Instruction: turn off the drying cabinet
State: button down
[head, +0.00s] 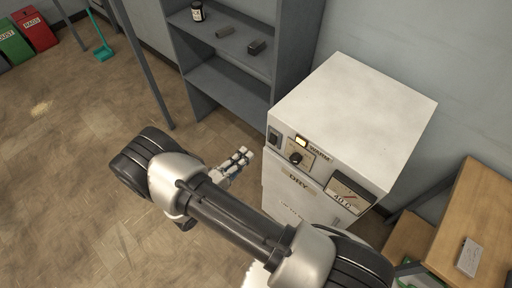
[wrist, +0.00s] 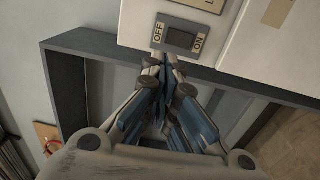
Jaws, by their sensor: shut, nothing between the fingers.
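The drying cabinet (head: 350,100) is a white box with a DRY label on its front. Its dark rocker switch (head: 274,138) is at the left of the panel. In the wrist view the switch (wrist: 180,38) sits on a grey plate with OFF at the left and ON at the right; which side is pressed I cannot tell. A pale yellow lamp (head: 301,141) by the word WARM looks lit. My gripper (head: 246,153) is shut and empty, just in front of the panel's left end. In the wrist view its fingertips (wrist: 165,62) are just below the switch plate; contact is unclear.
A black knob (head: 296,158) and a gauge marked 40 C (head: 348,192) share the panel. Grey shelving (head: 230,85) with small items stands behind and left of the cabinet. A wooden table (head: 475,215) is at right. The floor at left is open.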

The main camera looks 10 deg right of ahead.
jog(key=shift+r+v, duration=0.2)
jog(key=shift+v, duration=0.9)
jog(key=shift+r+v, duration=0.2)
jog(key=shift+v, duration=0.9)
jog(key=shift+s+d, duration=0.1)
jog(key=s+d+r+m+g+y, duration=0.25)
jog(key=d+r+g, duration=0.35)
jog(key=r, duration=0.3)
jog(key=s+d+r+m+g+y, duration=0.2)
jog(key=s+d+r+m+g, duration=0.25)
jog(key=r, duration=0.45)
jog(key=s+r+t+y, duration=0.4)
jog(key=s+r+y, duration=0.6)
jog(key=r, duration=0.1)
jog(key=shift+s+d+r+y, duration=0.25)
jog(key=shift+s+r+y, duration=0.1)
jog(key=shift+r, duration=0.05)
jog(key=shift+t, duration=0.25)
